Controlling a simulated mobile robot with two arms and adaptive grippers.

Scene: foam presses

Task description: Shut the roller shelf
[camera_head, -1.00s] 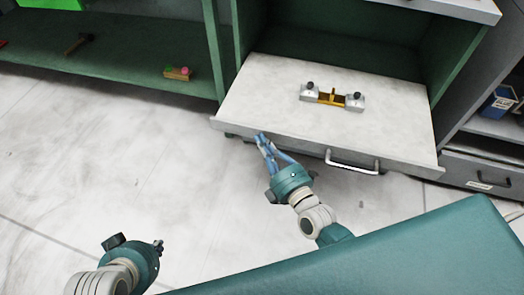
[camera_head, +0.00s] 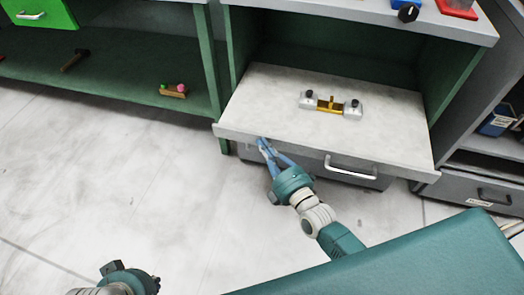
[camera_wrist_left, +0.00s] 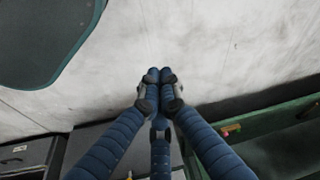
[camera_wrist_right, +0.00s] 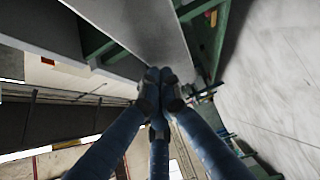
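The roller shelf (camera_head: 270,100) is a pale flat board that sticks out of a green-sided cabinet. A small fixture (camera_head: 331,105) with two grey blocks and a yellow middle part sits on it. My right gripper (camera_head: 264,145) is at the shelf's front edge, near its left corner; whether it touches is unclear. In the right wrist view its blue fingertips (camera_wrist_right: 158,76) are together, close to the pale board, with nothing seen between them. My left gripper (camera_head: 156,283) is low at the left, away from the shelf. Its fingertips (camera_wrist_left: 160,76) are together and empty over the floor.
A grey drawer (camera_head: 352,173) with a handle is under the shelf. A green bench (camera_head: 130,75) at the left holds a hammer (camera_head: 75,60) and a small wooden block (camera_head: 174,91) with coloured knobs. Grey shelving (camera_head: 485,165) stands at the right. Floor is clear in front.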

